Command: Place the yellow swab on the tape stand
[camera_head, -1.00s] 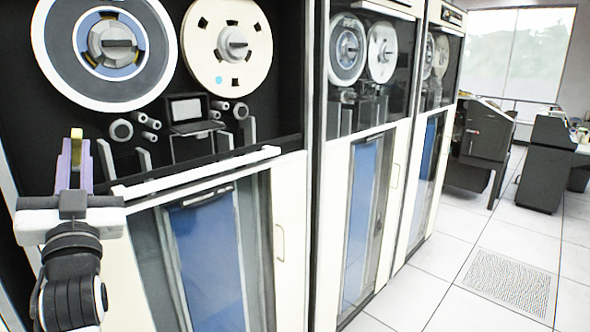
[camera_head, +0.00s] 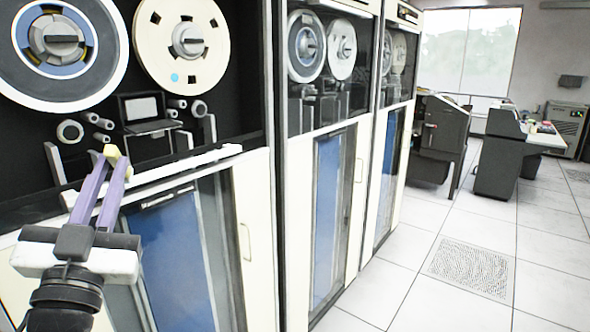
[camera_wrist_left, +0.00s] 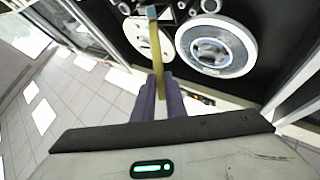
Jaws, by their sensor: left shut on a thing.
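My left gripper (camera_head: 112,164) has purple fingers and is shut on the yellow swab (camera_head: 112,152). In the head view only the swab's pale yellow end shows above the fingertips. The left wrist view shows the swab (camera_wrist_left: 158,52) as a long yellow stick with a bluish tip, pointing away from the left gripper (camera_wrist_left: 158,82). In the head view the gripper appears in front of the left tape cabinet, below its reels. A small dark stand-like unit (camera_head: 146,122) with a pale panel, possibly the tape stand, appears beyond it to the upper right. My right gripper is out of view.
A blue-centred reel (camera_head: 68,48) and a cream reel (camera_head: 186,40) are above. A white ledge (camera_head: 190,160) runs along the cabinet front below the stand-like unit. More cabinets (camera_head: 335,170) line up to the right. The tiled floor (camera_head: 400,290) at right is clear.

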